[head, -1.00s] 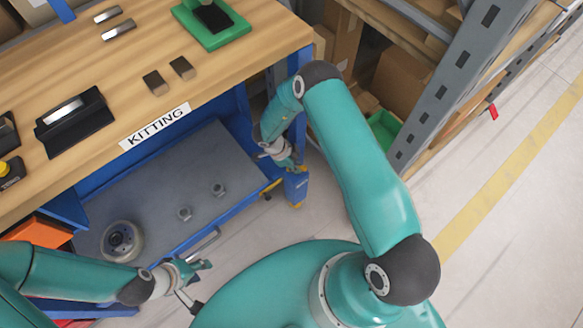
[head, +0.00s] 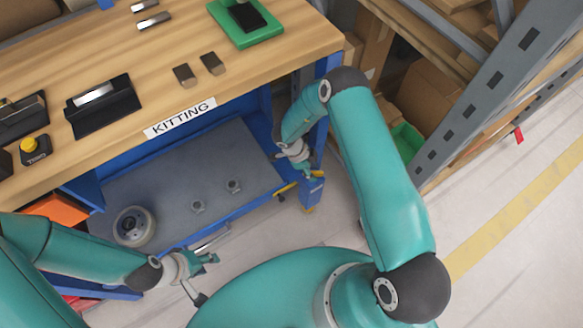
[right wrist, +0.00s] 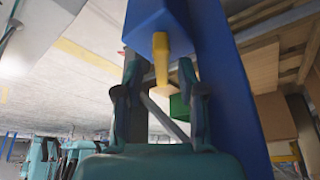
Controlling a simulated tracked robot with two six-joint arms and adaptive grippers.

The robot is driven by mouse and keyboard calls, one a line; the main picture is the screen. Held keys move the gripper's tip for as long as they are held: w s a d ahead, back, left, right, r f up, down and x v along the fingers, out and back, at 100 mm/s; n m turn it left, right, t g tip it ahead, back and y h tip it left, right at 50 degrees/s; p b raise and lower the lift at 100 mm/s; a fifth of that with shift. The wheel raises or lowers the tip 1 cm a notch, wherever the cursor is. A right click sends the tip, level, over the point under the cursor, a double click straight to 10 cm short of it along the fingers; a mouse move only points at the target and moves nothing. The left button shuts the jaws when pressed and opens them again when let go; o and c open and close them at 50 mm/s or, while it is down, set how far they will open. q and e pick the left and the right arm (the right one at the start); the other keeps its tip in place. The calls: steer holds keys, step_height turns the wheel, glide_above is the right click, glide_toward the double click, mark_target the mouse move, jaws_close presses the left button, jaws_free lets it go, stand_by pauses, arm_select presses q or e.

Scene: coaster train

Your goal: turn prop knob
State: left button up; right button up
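In the head view a blue block (head: 313,188) with yellow parts stands by the bench's front right leg. A yellow lever-like piece (head: 285,189) juts out beside it; I cannot tell which yellow part is the prop knob. My left gripper (head: 207,276) is open and empty, low in front of the bench.
The wooden bench top (head: 110,50) holds a green tray (head: 246,22) and black fixtures. A grey lower shelf (head: 160,190) carries a wheel (head: 133,227) and two small metal parts. A grey metal rack (head: 470,105) stands on the right. Open floor (head: 500,260) lies at lower right.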

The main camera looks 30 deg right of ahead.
steer(key=shift+v, duration=1.25)
steer(key=w+a, duration=0.6)
steer(key=a, duration=0.4)
steer(key=shift+w+f, duration=0.15)
